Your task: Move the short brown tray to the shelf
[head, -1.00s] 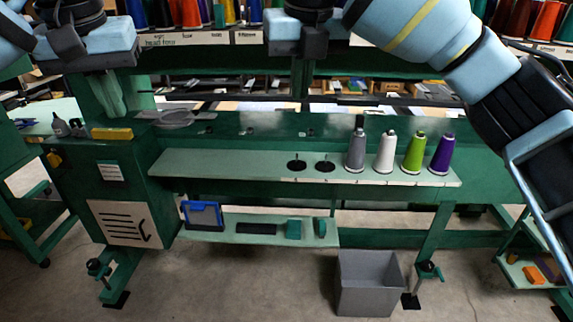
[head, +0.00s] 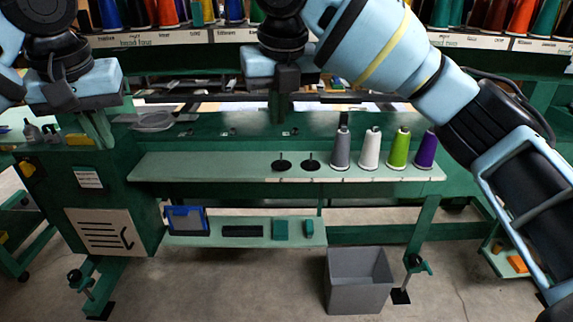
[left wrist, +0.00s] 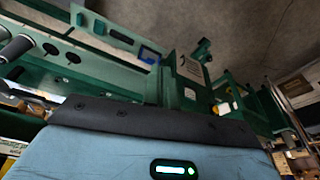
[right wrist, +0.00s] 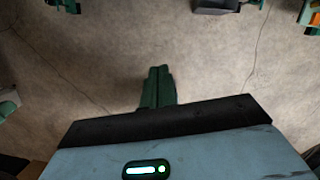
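I cannot make out a brown tray in any view. In the head view a long pale-green shelf (head: 220,168) runs along the green machine, with thread cones at its right end. A lower shelf (head: 210,238) beneath it carries a blue-framed bin, a dark flat piece and small teal blocks. My left gripper (head: 98,130) points down over the left part of the machine, its fingers together and empty. My right gripper (head: 274,108) hangs above the machine's back ledge. In the right wrist view its green fingers (right wrist: 157,88) are closed together with nothing between them.
Grey, white, green and purple cones (head: 398,150) stand on the long shelf beside two empty black spindles (head: 311,162). A grey bin (head: 358,280) stands on the floor. Racks of coloured cones line the top. The concrete floor (head: 220,290) in front is clear.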

